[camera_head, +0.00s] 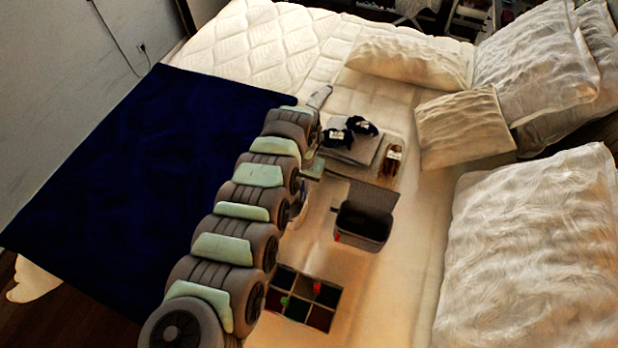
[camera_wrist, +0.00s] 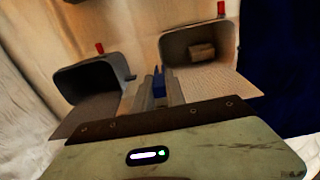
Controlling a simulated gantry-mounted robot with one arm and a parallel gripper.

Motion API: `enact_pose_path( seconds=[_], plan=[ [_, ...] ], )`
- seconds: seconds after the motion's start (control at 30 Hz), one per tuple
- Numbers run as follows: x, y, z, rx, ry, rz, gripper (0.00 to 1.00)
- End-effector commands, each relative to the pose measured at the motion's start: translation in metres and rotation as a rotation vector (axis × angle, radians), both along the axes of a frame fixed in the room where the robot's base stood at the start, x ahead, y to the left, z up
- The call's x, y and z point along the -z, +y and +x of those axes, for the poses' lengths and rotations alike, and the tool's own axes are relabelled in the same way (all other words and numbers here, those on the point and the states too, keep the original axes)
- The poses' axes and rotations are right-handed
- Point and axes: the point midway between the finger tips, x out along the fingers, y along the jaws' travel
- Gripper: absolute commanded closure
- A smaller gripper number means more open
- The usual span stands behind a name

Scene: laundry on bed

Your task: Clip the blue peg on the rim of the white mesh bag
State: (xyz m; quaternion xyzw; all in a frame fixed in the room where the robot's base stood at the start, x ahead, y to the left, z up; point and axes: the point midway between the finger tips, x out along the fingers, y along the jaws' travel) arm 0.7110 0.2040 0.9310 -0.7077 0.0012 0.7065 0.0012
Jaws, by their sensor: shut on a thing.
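My gripper (camera_wrist: 158,92) is shut on the blue peg (camera_wrist: 158,79), which points upright between the two fingers in the wrist view. The white mesh bag (camera_wrist: 215,86) is just right of the peg, with its opening facing up and a small tan block inside. The peg appears beside the bag's left edge; I cannot tell whether they touch. A red peg (camera_wrist: 221,9) sits on the bag's far rim.
A dark grey bin (camera_wrist: 88,78) with a red peg (camera_wrist: 100,47) on its rim stands left of the gripper; the head view shows it too (camera_head: 365,222). A divided tray (camera_head: 300,298) holds pegs. Folded clothes (camera_head: 352,150) lie behind. A navy blanket (camera_head: 150,170) covers the left.

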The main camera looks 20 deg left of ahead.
Motion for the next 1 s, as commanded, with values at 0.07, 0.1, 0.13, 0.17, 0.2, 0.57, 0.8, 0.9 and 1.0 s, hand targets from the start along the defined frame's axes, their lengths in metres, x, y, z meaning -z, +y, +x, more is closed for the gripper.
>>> enact_pose_path(
  seconds=[0.07,0.1,0.13,0.17,0.2,0.57,0.8,0.9,1.0],
  plan=[
    [-0.001,0.000,0.000,0.000,0.000,0.000,1.00],
    [-0.001,0.000,0.000,0.000,0.000,0.000,1.00],
    [-0.001,0.000,0.000,0.000,0.000,0.000,1.00],
    [-0.001,0.000,0.000,-0.001,0.000,0.000,1.00],
    [-0.001,0.000,0.000,-0.001,0.001,0.000,1.00],
    [0.009,0.000,-0.002,0.000,0.004,-0.001,1.00],
    [0.031,-0.001,-0.002,0.000,0.005,-0.001,1.00],
    [0.037,0.000,-0.002,-0.001,0.004,-0.001,1.00],
    [0.040,0.000,-0.002,-0.001,0.003,0.000,1.00]
  ],
)
